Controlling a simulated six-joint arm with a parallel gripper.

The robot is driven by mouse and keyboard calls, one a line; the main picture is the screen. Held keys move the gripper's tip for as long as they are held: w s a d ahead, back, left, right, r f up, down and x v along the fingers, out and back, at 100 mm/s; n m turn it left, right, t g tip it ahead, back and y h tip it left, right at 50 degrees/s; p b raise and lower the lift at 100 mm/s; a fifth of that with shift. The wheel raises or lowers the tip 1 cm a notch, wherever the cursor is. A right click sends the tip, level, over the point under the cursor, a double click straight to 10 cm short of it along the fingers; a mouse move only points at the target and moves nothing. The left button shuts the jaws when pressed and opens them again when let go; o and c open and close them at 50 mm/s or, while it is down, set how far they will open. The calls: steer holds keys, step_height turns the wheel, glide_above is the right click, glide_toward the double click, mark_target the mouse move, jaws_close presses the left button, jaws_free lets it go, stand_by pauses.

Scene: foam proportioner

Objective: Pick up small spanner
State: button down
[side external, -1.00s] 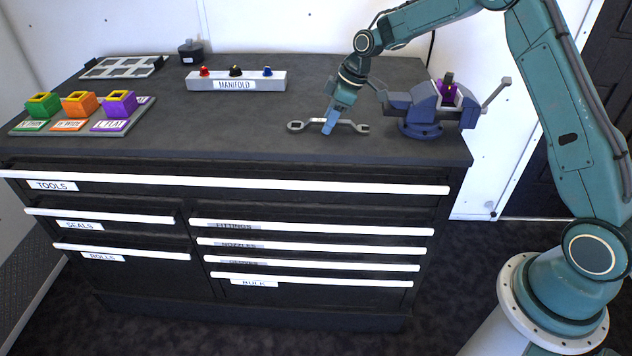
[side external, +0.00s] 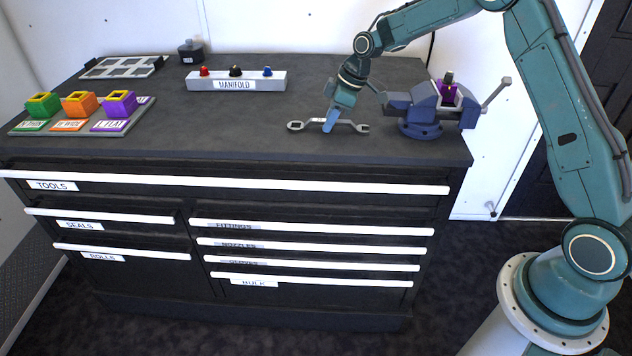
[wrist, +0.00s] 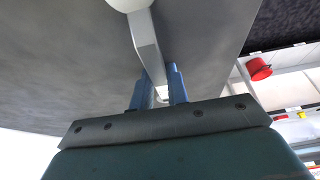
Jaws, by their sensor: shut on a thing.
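A blue vise (side external: 425,110) holding a purple part stands close to the right. The manifold block (side external: 236,81) with knobs is behind to the left. A tray (side external: 140,119) with green, orange and purple blocks sits at the left. The bench's front middle is clear.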

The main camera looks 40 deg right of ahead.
step_height(320, 180, up, 20)
steer(key=shift+r, duration=0.2)
stand_by(0.8)
stand_by(0.4)
steer(key=c, duration=2)
jaws_free()
jaws_close()
steer(key=shift+s+r+m, duration=0.1)
steer(key=shift+m, duration=0.2)
